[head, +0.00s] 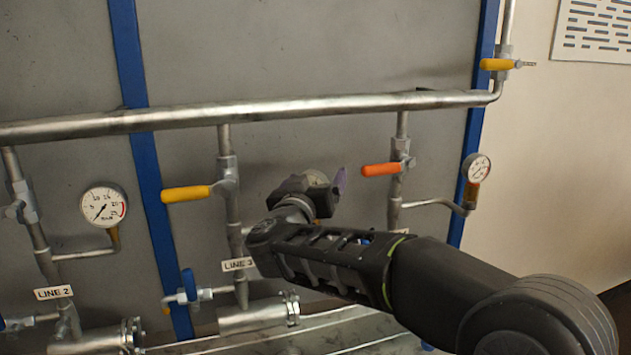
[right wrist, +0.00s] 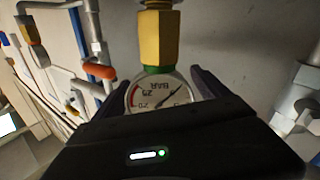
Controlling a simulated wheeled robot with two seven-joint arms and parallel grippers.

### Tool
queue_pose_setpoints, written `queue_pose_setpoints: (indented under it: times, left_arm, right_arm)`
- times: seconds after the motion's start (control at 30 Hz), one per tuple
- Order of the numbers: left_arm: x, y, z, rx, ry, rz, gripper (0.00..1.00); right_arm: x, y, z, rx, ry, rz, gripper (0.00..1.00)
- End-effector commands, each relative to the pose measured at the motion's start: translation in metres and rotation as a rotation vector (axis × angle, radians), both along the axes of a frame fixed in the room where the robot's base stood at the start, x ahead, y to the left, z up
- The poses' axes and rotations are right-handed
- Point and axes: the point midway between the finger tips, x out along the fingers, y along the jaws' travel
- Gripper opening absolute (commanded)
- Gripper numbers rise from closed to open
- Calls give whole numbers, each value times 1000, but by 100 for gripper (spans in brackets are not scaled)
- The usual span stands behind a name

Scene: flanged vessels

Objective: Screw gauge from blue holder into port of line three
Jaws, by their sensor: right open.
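The gauge (right wrist: 160,92) has a round white dial and stands between the two fingers of my right gripper (right wrist: 163,84) in the right wrist view. It appears upside down there. Its stem side meets a green ring and a brass hex fitting (right wrist: 157,40), with a grey pipe end beyond. The jaws are open around the dial. In the head view the gauge (head: 317,178) shows only in part behind my right gripper (head: 316,188), just right of the line three pipe (head: 233,205). The port is mostly hidden by my arm. The blue holder and my left gripper are not in view.
A yellow valve handle (head: 187,194) is close left of the gripper. An orange handle (head: 381,169) is close right. Other gauges sit on line two (head: 103,205) and at the far right (head: 477,168). A horizontal pipe (head: 300,107) runs above.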

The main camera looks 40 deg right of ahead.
Motion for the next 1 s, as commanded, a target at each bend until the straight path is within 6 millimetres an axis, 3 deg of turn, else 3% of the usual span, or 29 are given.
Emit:
queue_pose_setpoints:
  times: [0.37, 0.8, 1.0]
  left_arm:
    - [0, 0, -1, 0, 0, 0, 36]
    - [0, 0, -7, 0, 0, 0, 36]
    - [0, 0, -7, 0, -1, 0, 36]
  right_arm:
    - [-3, 4, -2, 1, 2, 2, 87]
    - [-42, 53, -1, -1, 0, 2, 87]
    - [-50, 61, -1, 1, 1, 0, 87]
